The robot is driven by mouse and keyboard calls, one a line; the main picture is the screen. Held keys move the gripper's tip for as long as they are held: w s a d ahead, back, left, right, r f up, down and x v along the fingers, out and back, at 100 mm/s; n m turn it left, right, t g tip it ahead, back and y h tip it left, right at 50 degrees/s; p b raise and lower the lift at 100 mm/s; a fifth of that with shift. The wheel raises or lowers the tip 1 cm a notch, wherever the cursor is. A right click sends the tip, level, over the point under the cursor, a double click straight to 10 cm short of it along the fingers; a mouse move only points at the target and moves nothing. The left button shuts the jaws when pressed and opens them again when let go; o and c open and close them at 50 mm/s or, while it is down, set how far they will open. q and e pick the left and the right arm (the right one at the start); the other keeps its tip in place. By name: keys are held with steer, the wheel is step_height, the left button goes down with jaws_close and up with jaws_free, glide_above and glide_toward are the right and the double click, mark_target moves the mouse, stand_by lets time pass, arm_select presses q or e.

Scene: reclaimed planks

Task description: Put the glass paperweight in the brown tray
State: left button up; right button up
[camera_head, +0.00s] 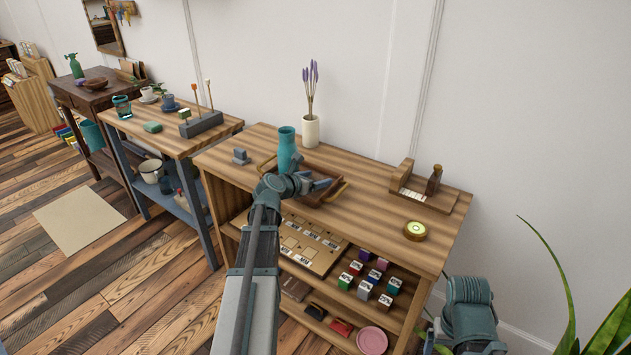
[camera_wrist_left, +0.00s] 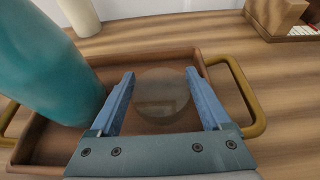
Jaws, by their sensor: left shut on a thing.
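The glass paperweight (camera_wrist_left: 162,97) is a clear round piece between the two blue fingers of my left gripper (camera_wrist_left: 162,92) in the left wrist view. The gripper is shut on it. In the head view my left gripper (camera_head: 322,184) is over the brown tray (camera_head: 341,192), and the paperweight cannot be made out there. The tray's rim (camera_wrist_left: 145,57) and brass side handles show around the gripper in the wrist view. Whether the paperweight touches the tray floor cannot be told. My right arm is at the lower right of the head view; its fingers are not visible.
A teal vase (camera_head: 287,146) appears to stand in the tray's left part, close beside my left gripper. A white vase with lavender (camera_head: 311,131) stands behind.

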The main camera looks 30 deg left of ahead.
arm_select(q)
steer(key=shift+f, duration=0.15)
steer(key=o, duration=1.4)
steer(key=shift+r, duration=0.2)
steer(key=p+v, duration=0.4)
steer(key=v, duration=0.7)
steer(key=shift+s, duration=0.2)
steer(key=shift+s+r+p, duration=0.1)
steer(key=shift+s+p, duration=0.2)
